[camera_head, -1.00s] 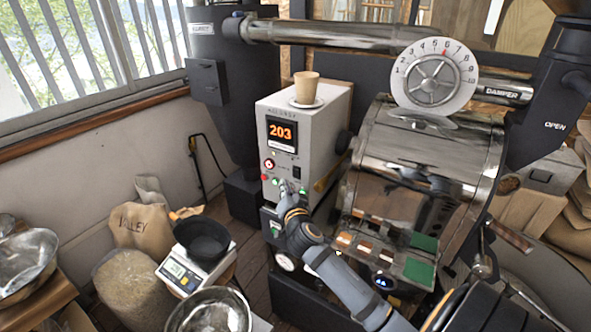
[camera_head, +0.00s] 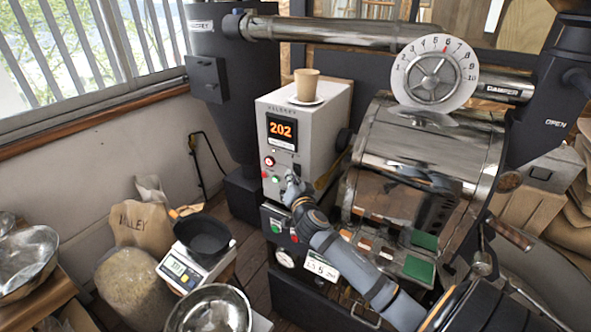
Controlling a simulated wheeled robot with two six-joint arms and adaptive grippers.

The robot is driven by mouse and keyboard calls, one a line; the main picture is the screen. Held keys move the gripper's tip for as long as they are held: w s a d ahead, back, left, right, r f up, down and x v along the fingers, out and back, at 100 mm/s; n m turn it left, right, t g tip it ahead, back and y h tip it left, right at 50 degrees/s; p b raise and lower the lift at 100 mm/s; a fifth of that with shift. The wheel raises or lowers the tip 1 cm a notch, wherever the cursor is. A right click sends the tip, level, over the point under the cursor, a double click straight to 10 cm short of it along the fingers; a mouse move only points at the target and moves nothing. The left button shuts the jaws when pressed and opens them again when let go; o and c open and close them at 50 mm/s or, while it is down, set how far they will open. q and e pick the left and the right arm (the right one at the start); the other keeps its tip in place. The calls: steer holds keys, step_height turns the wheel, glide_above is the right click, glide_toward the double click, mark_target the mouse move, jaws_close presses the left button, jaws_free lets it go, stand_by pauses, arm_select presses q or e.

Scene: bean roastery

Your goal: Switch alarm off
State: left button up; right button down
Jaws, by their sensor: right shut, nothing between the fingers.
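The white control box (camera_head: 293,118) stands left of the roaster drum. Below the display are a round red-ringed control (camera_head: 269,161), a small red button (camera_head: 265,173), a green button (camera_head: 275,179) and a dark switch (camera_head: 297,169). No label clearly names the alarm control. My right gripper (camera_head: 291,178) is shut and empty, its tips at the lower right of the front panel, just below the dark switch. I cannot tell whether they touch the panel. The gripper hides part of the panel behind it. My left gripper is out of view.
A paper cup (camera_head: 306,84) on a saucer stands on the control box. The roaster drum (camera_head: 430,150) and damper dial (camera_head: 435,75) are to the right. A scale (camera_head: 180,271) with a black bowl (camera_head: 203,237) and a sack (camera_head: 140,224) are at lower left.

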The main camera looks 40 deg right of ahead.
steer(key=shift+d, duration=0.1)
stand_by(0.7)
steer(key=shift+w+d, duration=0.2)
steer(key=shift+d, duration=0.15)
steer(key=shift+w+d+r, duration=0.1)
steer(key=shift+d, duration=0.15)
stand_by(0.7)
steer(key=shift+a, duration=0.1)
steer(key=shift+s+a+b, duration=0.3)
steer(key=shift+a+b, duration=0.1)
steer(key=shift+a, duration=0.25)
steer(key=a, duration=0.1)
steer(key=s+a, duration=0.1)
steer(key=a, duration=0.1)
steer(key=s+a+b, duration=0.1)
steer(key=shift+a+f, duration=0.25)
steer(key=shift+f, duration=0.15)
